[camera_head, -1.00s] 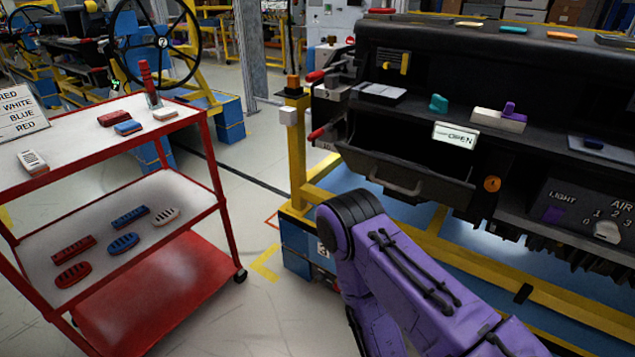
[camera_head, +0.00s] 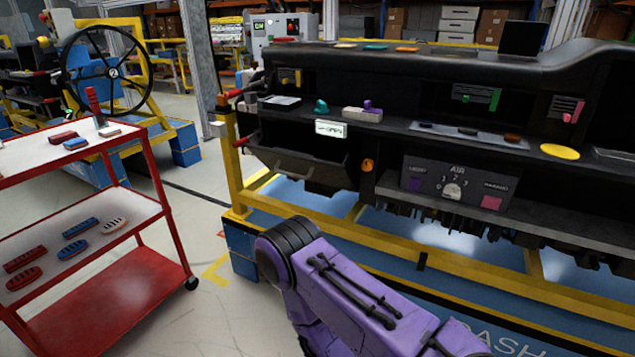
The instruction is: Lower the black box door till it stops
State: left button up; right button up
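The black box door (camera_head: 306,171) is on the left part of the black dashboard module (camera_head: 560,85). It is tilted outward below a dark opening, with a handle on its front. A white OPEN label (camera_head: 331,129) sits just above its right part. My purple arm reaches in from the lower right, and its black joint is in front of the lower frame, below the door and apart from it. Neither of my grippers is in view.
A red cart (camera_head: 168,192) with small red, blue and white parts stands at left. The dashboard rests on a yellow frame (camera_head: 380,232). Small coloured parts lie on its shelf, and a control panel (camera_head: 457,185) is right of the door. Floor is clear between cart and frame.

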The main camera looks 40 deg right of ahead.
aim_at(303, 165)
jog(key=z, duration=1.2)
